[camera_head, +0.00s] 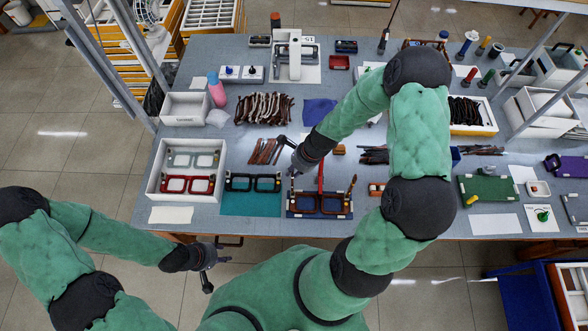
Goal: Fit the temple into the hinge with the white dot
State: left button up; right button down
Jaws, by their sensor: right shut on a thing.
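The white dot is too small to make out. My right gripper (288,157) is above the table, just behind and left of this frame, beside a bunch of brown temples (263,151). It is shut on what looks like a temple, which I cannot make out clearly. My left gripper (216,270) is open and empty, in front of the table.
A teal mat (250,207) with a dark frame lies left of the holder. A white tray (154,183) with grey and red frames is further left. A green board (490,189) is at the right. My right arm covers the table's right middle.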

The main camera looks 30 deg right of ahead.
jog(key=shift+d+p, duration=0.1)
jog(key=shift+p, duration=0.65)
dwell(1.2)
jog(key=shift+f+b, duration=1.3)
jog(key=shift+f, duration=0.2)
dwell(0.6)
jog(key=c, duration=1.1)
grip_release()
jog(key=shift+r, duration=0.15)
jog(key=p+v, duration=0.5)
jog(key=v, duration=0.1)
jog(key=shift+s+r+p, duration=0.2)
jog(key=shift+r+p, duration=0.15)
jog(key=shift+p, duration=0.05)
jog(key=shift+d, duration=0.1)
